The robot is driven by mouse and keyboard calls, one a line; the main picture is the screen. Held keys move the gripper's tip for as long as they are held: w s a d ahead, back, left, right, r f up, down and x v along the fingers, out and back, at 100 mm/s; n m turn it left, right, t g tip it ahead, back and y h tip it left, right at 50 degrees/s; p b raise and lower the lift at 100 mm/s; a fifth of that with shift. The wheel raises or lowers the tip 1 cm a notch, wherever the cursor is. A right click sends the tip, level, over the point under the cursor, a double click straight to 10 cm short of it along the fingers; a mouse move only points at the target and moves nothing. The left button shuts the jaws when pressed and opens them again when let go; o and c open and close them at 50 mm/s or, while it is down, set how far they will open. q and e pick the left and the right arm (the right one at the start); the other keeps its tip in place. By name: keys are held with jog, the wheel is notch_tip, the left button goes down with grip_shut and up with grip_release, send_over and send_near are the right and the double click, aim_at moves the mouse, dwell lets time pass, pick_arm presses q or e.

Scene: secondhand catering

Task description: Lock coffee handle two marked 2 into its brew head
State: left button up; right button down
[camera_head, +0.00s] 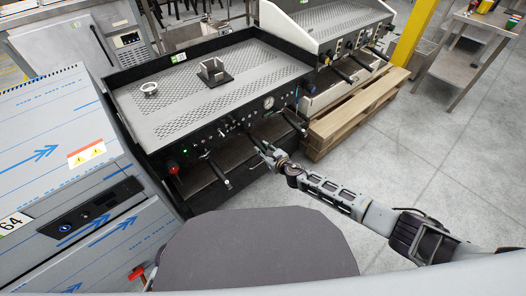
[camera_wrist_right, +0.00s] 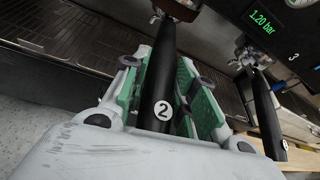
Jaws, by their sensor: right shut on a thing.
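Coffee handle two (camera_wrist_right: 162,85) is black with a white round "2" mark, seen in the right wrist view. My right gripper (camera_wrist_right: 165,100) is shut on it, with green-padded fingers on both sides of the grip. The handle's far end meets metal at the brew head (camera_wrist_right: 178,10) at the top edge; whether it is locked there I cannot tell. In the head view my right gripper (camera_head: 268,152) is at the front of the black coffee machine (camera_head: 205,92), and handle two is mostly hidden there. My left gripper is not in view.
Another black handle (camera_wrist_right: 266,112) hangs to the right, under a "3" mark. A further handle (camera_head: 218,174) sticks out at the left of the machine front. A second machine (camera_head: 335,30) stands behind on a wooden pallet (camera_head: 350,117). A blue-wrapped steel cabinet (camera_head: 60,130) is at left.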

jog(key=shift+w+d+r+y, duration=0.1)
jog(key=shift+w+d+y, duration=0.1)
jog(key=shift+y, duration=0.1)
dwell(0.4)
jog(key=c, duration=1.2)
grip_release()
jog(key=shift+o, duration=0.7)
jog(key=shift+s, duration=0.1)
jog(key=shift+s+d, duration=0.1)
jog(key=shift+d, duration=0.05)
jog(key=v, duration=1.1)
jog(key=shift+s+r, duration=0.15)
jog(key=shift+s, duration=0.1)
